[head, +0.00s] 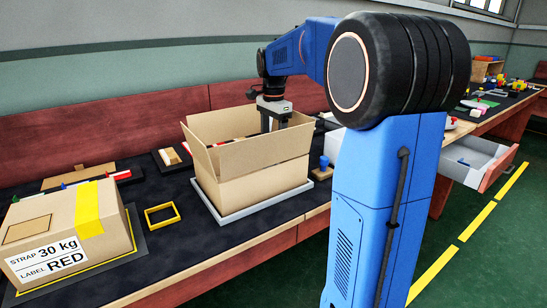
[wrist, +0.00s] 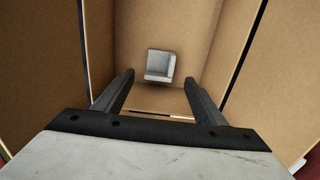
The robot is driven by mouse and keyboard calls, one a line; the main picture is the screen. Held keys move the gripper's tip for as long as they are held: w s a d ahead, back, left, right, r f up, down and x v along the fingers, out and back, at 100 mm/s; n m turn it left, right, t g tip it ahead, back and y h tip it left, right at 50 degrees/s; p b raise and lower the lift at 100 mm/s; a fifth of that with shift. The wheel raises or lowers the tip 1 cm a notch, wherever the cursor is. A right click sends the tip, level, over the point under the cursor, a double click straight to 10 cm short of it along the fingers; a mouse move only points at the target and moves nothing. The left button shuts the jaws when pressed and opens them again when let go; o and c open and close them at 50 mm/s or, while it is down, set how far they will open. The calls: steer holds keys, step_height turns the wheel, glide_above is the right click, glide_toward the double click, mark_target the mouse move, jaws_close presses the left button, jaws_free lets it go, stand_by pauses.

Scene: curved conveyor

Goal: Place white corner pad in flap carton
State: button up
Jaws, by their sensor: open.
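The flap carton (head: 252,182) is a brown open-topped box with its flaps up, standing on a pale tray (head: 268,206) on the dark bench. My gripper (head: 275,124) points down into the carton's opening, its fingertips partly behind the front flaps. In the wrist view my gripper (wrist: 158,88) has its two black fingers spread apart with nothing between them. The white corner pad (wrist: 160,66) lies inside the carton, on the bottom, beyond the fingertips and apart from them. The carton's inner walls (wrist: 215,50) surround it. The pad is hidden in the head view.
A closed carton (head: 70,235) marked 30 kg and RED stands at the front left. A yellow frame (head: 162,215) lies between the two cartons. A blue-knobbed piece (head: 322,168) stands right of the flap carton. An open drawer (head: 475,162) juts out at the right.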

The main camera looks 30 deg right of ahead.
steer(key=shift+r, duration=1.65)
steer(key=shift+a, duration=0.1)
